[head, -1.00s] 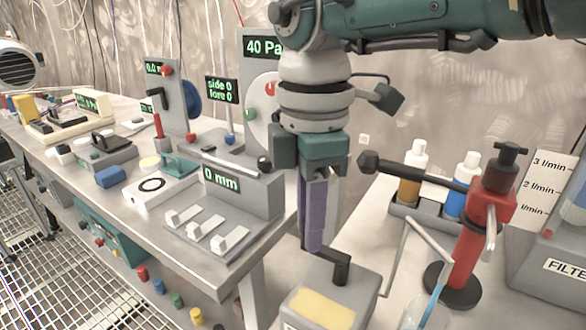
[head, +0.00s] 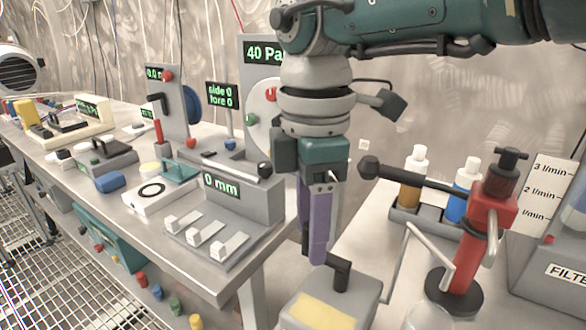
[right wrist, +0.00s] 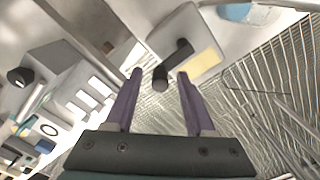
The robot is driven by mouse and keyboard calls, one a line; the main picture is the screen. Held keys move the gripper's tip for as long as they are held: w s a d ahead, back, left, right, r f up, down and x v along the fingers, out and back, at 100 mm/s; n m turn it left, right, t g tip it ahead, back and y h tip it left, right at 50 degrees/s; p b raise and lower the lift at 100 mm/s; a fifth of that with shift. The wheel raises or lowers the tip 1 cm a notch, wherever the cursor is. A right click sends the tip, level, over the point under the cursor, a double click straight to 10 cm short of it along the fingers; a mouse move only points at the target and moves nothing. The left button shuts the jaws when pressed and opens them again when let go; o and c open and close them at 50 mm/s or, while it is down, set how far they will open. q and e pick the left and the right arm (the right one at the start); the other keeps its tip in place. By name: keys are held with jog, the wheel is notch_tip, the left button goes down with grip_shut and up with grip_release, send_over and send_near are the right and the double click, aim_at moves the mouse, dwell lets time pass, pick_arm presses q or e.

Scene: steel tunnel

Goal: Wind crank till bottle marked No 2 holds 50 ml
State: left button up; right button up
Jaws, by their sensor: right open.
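A black crank (head: 342,272) stands on top of a grey box (head: 368,290) with a yellow patch, at the bottom centre of the head view. My right gripper (head: 321,260) points down at it with purple fingers. In the right wrist view the fingers (right wrist: 160,75) are apart, and the free end of the crank (right wrist: 161,80) shows between the tips. I cannot tell whether they touch it. A clear glass vessel (head: 430,316) is cut off by the bottom edge, beside the box. No "No 2" mark or liquid level is readable. My left gripper is not in view.
A bent grey tube (head: 397,262) rises beside the box. A red pump (head: 478,235) with a long black lever stands to the right. Orange (head: 414,180) and blue (head: 459,200) bottles sit in a rack behind it. A bench (head: 210,280) with instruments is on the left.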

notch_tip(320, 180, up, 3)
jog(key=shift+r+p, duration=0.15)
jog(key=shift+p, duration=0.95)
notch_tip(320, 180, up, 6)
jog(key=shift+f+p, duration=0.25)
jog(key=shift+p, duration=0.05)
jog(key=shift+r, duration=0.6)
